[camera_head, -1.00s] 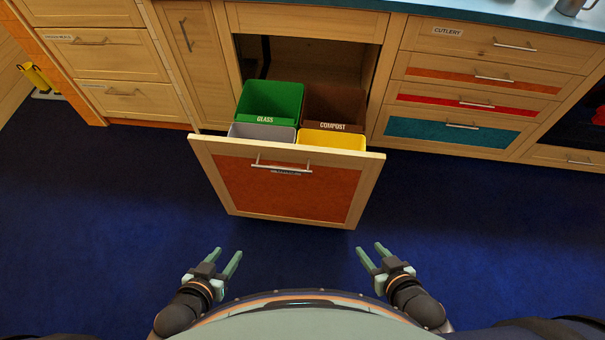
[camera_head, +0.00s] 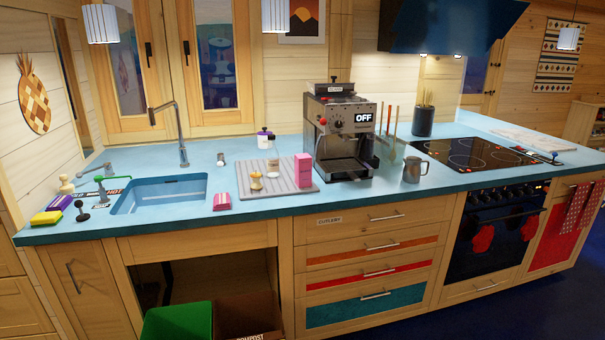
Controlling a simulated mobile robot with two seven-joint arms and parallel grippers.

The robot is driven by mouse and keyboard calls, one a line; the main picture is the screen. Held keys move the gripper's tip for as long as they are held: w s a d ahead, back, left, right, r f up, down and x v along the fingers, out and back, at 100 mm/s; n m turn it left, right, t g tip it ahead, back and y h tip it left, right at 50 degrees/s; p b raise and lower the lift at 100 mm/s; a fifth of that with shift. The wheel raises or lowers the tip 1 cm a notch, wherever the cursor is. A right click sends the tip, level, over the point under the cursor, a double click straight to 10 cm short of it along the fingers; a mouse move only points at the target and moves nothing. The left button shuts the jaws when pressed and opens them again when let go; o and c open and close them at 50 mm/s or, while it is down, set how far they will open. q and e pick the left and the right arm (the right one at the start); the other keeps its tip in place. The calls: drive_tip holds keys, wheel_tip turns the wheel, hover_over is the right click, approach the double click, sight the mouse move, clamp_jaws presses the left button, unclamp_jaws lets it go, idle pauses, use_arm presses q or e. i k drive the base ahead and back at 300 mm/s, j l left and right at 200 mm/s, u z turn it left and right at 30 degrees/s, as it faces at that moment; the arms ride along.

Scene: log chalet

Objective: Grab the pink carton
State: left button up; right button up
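A pink carton (camera_head: 303,171) stands upright on the right end of a grey ribbed mat (camera_head: 250,187) on the blue counter. It is just left of the coffee machine. A lower pink-red item (camera_head: 222,202) with a pale marking lies near the counter's front edge, left of the mat; I cannot tell what it is. Neither of my grippers is in view now.
The coffee machine (camera_head: 342,130) and a metal jug (camera_head: 414,169) stand right of the carton. The sink (camera_head: 157,193) is at left.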

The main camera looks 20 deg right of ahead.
sight(302, 161)
drive_tip(key=i+l+u, duration=0.1)
drive_tip(key=l, duration=0.45)
drive_tip(key=i+l+u, duration=0.1)
drive_tip(key=l, duration=0.5)
drive_tip(key=l+u, duration=0.15)
drive_tip(key=l, duration=0.4)
drive_tip(key=i+l+u, duration=0.1)
drive_tip(key=l, duration=0.2)
drive_tip(key=i+l, duration=0.1)
drive_tip(key=l, duration=0.2)
drive_tip(key=i+l+u, duration=0.15)
drive_tip(key=l, duration=0.15)
drive_tip(key=k, duration=0.05)
